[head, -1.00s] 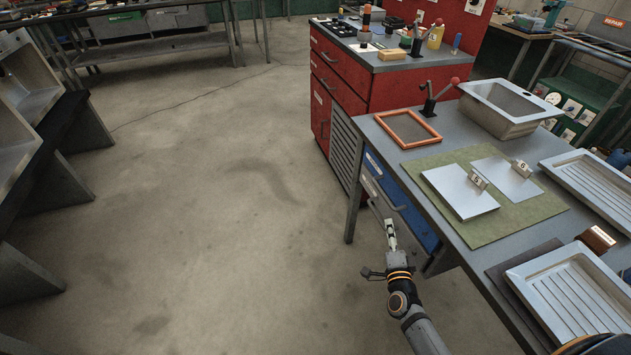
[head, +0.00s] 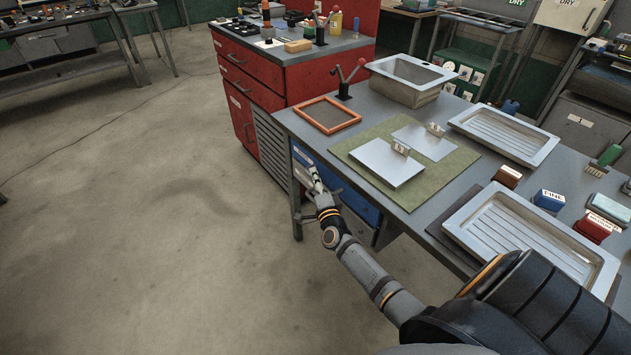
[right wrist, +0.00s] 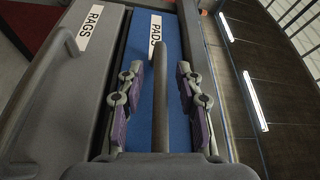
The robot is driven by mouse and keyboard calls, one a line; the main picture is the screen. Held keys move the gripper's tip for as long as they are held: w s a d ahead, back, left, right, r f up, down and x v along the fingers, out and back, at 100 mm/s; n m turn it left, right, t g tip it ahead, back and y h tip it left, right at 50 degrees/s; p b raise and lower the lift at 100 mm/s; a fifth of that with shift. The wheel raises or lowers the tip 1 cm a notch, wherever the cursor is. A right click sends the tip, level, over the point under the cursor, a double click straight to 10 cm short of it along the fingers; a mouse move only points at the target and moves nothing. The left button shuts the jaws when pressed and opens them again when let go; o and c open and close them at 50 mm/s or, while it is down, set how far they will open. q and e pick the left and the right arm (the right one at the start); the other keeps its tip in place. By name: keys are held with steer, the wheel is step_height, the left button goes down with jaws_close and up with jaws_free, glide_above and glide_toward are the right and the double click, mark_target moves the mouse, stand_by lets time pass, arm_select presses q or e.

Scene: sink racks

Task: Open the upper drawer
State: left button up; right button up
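The upper drawer is blue (head: 358,204) and sits just under the workbench top. In the right wrist view the blue front (right wrist: 146,48) carries a PADS label, and its bar handle (right wrist: 160,100) runs upright through the picture. My right gripper (head: 314,177) is at the drawer front. In the right wrist view my right gripper (right wrist: 160,88) is open, with one finger on each side of the handle and visible gaps to it. The drawer looks shut. My left gripper is not in view.
A grey drawer (right wrist: 92,70) labelled RAGS, with its own handle (right wrist: 50,75), lies beside the blue one. The workbench (head: 455,215) holds a green mat (head: 440,180), sinks and small boxes. A red cabinet (head: 300,85) stands beyond.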

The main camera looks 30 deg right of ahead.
steer(key=shift+c, duration=0.5)
jaws_close()
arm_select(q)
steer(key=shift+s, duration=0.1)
